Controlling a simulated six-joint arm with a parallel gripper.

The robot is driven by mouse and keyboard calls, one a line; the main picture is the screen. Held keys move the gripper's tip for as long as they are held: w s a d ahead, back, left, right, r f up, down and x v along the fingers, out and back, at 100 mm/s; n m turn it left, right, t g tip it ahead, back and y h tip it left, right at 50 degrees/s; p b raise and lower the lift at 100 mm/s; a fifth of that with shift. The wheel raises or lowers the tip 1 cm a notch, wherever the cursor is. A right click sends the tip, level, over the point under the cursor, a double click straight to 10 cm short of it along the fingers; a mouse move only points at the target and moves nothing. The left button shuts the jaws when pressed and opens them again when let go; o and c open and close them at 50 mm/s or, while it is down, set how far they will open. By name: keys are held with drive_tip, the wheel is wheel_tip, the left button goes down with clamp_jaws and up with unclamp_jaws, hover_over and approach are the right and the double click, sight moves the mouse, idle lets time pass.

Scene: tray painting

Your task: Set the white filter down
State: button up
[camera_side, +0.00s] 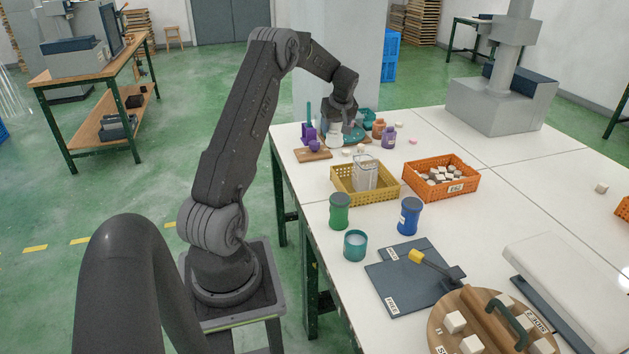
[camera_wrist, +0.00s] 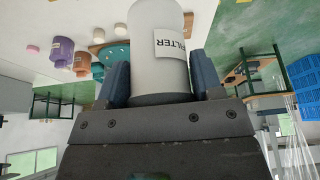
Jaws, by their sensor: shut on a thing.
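The white filter (camera_wrist: 160,45) is a white cylinder with a FILTER label, seen in the wrist view. My gripper (camera_wrist: 158,85) is shut on it, with one dark blue finger on each side. In the side view, my gripper (camera_side: 340,118) is at the far end of the white table, and the filter (camera_side: 334,128) shows below it, partly hidden. It is beside a teal round piece (camera_side: 356,134). I cannot tell whether the filter touches the surface under it.
A purple stand (camera_side: 309,133) and a wooden board (camera_side: 313,155) are left of the filter. An orange jar (camera_side: 378,129) and a purple jar (camera_side: 389,138) stand to its right. A yellow crate (camera_side: 365,190) and an orange crate (camera_side: 441,183) are nearer the camera.

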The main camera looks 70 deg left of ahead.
drive_tip(key=s+a+n, duration=0.2)
drive_tip(key=s+a, duration=0.2)
drive_tip(key=s, duration=0.2)
drive_tip(key=shift+g, duration=0.3)
drive_tip(key=shift+w+d+f, duration=0.1)
drive_tip(key=shift+w+f, duration=0.05)
drive_tip(key=shift+f, duration=3.55)
drive_tip(key=shift+w+d+f, duration=0.1)
drive_tip(key=shift+f, duration=3.55)
drive_tip(key=o, duration=1)
drive_tip(key=shift+f, duration=0.15)
